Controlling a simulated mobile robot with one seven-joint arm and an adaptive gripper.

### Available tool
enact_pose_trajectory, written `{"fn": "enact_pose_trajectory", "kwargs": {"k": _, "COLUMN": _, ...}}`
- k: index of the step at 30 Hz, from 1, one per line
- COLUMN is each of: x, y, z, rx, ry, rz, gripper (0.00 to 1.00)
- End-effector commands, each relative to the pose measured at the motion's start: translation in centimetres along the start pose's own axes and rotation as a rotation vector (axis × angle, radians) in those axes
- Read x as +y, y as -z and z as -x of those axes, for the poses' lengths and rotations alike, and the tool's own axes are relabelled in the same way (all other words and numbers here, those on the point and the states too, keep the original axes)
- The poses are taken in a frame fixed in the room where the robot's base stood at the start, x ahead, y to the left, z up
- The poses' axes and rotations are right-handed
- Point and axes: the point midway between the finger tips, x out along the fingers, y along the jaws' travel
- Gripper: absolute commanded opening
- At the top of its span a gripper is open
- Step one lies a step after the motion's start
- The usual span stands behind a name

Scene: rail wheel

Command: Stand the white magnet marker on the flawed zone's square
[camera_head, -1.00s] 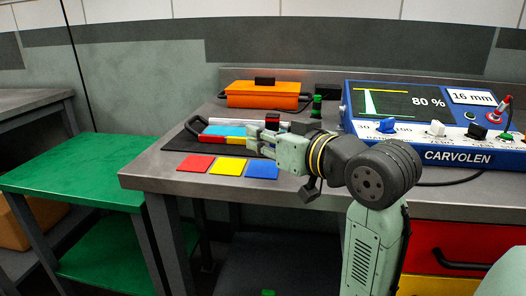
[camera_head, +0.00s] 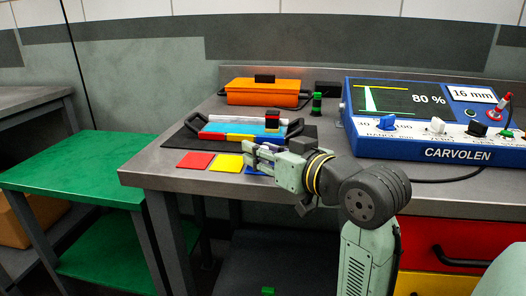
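A red square (camera_head: 195,160), a yellow square (camera_head: 227,162) and a blue square (camera_head: 252,171) lie in a row at the bench's front edge. My gripper (camera_head: 249,157) is low over the blue square and covers most of it. Its fingers point left; whether they are open or hold anything is too small to tell. Behind is a test block with a light blue top (camera_head: 240,129) and red, yellow and blue front sections. A black and red piece (camera_head: 272,121) stands on its right part. I cannot make out a white marker for certain.
The blue CARVOLEN instrument (camera_head: 455,154), reading 80 % and 16 mm, stands right. It carries a white knob (camera_head: 437,128). An orange case (camera_head: 262,93) and a green and black bottle (camera_head: 316,104) stand behind. A green shelf table (camera_head: 80,165) is at left. The bench front-left is clear.

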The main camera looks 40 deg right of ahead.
Motion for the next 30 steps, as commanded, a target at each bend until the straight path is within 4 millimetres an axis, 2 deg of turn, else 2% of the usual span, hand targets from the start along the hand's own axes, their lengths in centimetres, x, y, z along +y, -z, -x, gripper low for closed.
{"fn": "enact_pose_trajectory", "kwargs": {"k": 11, "x": 0.0, "y": 0.2, "z": 0.0, "rx": 0.0, "ry": 0.0, "rz": 0.0, "gripper": 0.37}}
{"fn": "enact_pose_trajectory", "kwargs": {"k": 14, "x": 0.0, "y": 0.3, "z": 0.6, "rx": 0.002, "ry": -0.001, "rz": 0.0, "gripper": 0.37}}
{"fn": "enact_pose_trajectory", "kwargs": {"k": 17, "x": 0.1, "y": 0.3, "z": 2.2, "rx": 0.002, "ry": -0.002, "rz": 0.001, "gripper": 0.37}}
{"fn": "enact_pose_trajectory", "kwargs": {"k": 24, "x": 0.1, "y": 0.3, "z": 7.5, "rx": 0.002, "ry": -0.004, "rz": 0.001, "gripper": 0.37}}
{"fn": "enact_pose_trajectory", "kwargs": {"k": 30, "x": 0.0, "y": 0.3, "z": 10.8, "rx": 0.0, "ry": -0.001, "rz": 0.001, "gripper": 0.37}}
